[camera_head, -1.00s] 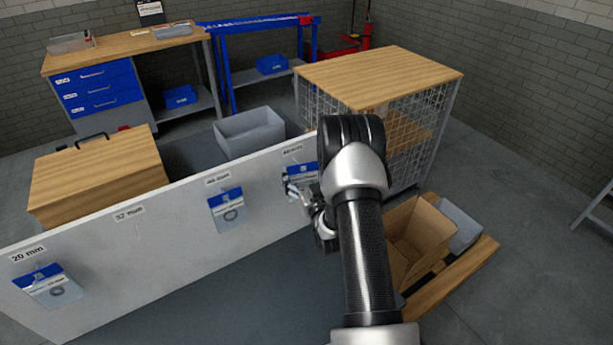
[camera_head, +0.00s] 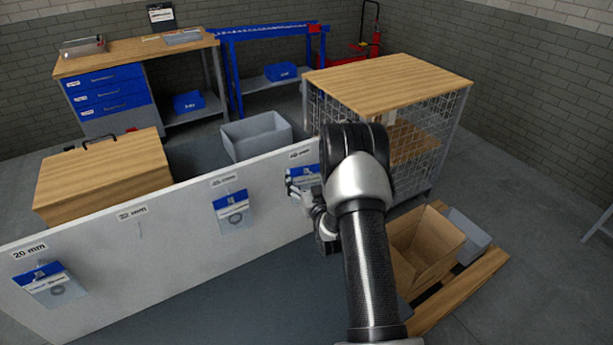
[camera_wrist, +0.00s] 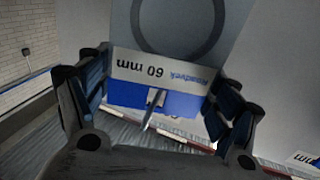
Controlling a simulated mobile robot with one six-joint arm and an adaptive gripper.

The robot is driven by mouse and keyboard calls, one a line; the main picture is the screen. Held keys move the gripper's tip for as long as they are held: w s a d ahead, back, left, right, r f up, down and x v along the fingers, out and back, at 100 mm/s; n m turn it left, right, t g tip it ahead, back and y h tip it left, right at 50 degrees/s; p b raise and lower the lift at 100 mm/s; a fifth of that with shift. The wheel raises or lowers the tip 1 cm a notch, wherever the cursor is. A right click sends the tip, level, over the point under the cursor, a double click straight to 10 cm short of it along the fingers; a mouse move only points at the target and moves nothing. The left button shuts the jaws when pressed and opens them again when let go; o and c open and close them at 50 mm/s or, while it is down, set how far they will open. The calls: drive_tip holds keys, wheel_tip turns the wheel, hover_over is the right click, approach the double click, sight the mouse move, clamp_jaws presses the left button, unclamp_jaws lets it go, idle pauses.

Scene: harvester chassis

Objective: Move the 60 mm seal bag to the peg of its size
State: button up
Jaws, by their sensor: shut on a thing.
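The 60 mm seal bag (camera_wrist: 158,68) fills the middle of the wrist view, upside down there, with a blue header and a ring outline. My gripper (camera_head: 298,189) is shut on the bag's sides at the right end of the white peg board (camera_head: 175,255). A thin metal peg (camera_wrist: 151,110) meets the slot in the blue header; I cannot tell how far it passes through. In the head view the held bag (camera_head: 306,174) hangs below the rightmost label (camera_head: 300,154), too blurred to read surely. My arm hides the board's right end.
Another bag (camera_head: 232,212) hangs on the board's middle peg, and one (camera_head: 48,284) under the 20 mm label. The 32 mm peg (camera_head: 139,228) is bare. A cardboard box (camera_head: 425,245) and a mesh cage (camera_head: 440,130) stand to the right.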

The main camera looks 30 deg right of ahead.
drive_tip(key=o, duration=0.9)
drive_tip(key=shift+s, duration=0.1)
drive_tip(key=v, duration=1.1)
drive_tip(key=shift+s+a, duration=0.2)
drive_tip(key=shift+s, duration=0.15)
drive_tip(key=shift+w+r, duration=0.1)
drive_tip(key=shift+r, duration=0.05)
